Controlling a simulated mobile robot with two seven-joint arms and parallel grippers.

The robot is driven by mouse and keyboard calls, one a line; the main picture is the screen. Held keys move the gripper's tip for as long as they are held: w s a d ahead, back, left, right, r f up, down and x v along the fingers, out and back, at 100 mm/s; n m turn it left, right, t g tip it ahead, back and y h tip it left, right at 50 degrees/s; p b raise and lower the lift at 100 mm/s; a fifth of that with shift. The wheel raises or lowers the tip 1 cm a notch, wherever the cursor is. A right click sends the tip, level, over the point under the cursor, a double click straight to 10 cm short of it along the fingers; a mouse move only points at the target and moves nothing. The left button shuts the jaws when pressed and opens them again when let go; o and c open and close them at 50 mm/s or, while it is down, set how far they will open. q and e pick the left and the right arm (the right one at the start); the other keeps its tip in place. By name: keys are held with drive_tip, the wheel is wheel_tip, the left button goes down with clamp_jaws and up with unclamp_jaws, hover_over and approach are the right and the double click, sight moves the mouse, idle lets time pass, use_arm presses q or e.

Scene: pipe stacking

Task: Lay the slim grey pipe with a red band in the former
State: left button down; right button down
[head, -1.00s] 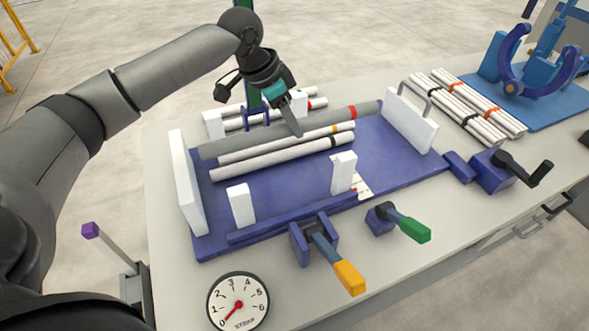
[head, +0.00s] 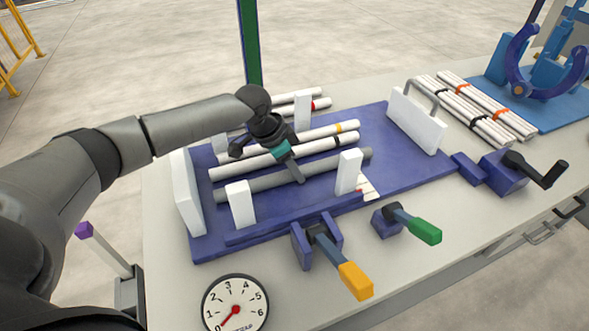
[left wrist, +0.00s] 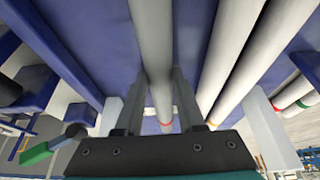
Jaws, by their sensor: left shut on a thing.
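The slim grey pipe (head: 325,170) lies lengthwise over the blue bed of the former (head: 400,175), between two white pipes and the front white posts. My left gripper (head: 297,178) is shut on it near its middle. In the left wrist view the grey pipe (left wrist: 152,40) runs between the fingers, its red band (left wrist: 165,123) beyond them. In the head view the band is hidden, seemingly behind the front right post. I cannot tell whether the pipe touches the bed. The white pipe with a yellow band (head: 325,132) and the one with a black band (head: 325,145) lie behind it. My right gripper is not in view.
Front posts (head: 240,205) (head: 348,172), a back post (head: 302,112) and end plates (head: 187,190) (head: 417,120) rise around the bed. Yellow (head: 355,281) and green (head: 425,232) handles stand in front. Banded pipe bundles (head: 487,105) lie at right, a dial (head: 235,304) at front left.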

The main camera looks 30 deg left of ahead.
use_arm(q)
drive_tip(key=shift+f, duration=0.1)
drive_tip(key=c, duration=0.5)
unclamp_jaws()
drive_tip(key=shift+r, duration=0.25)
drive_tip(key=p+v, duration=0.3)
drive_tip(key=v, duration=0.8)
drive_tip(key=shift+s+a+r, duration=0.1)
drive_tip(key=shift+a+r, duration=0.05)
drive_tip(key=shift+r, duration=0.2)
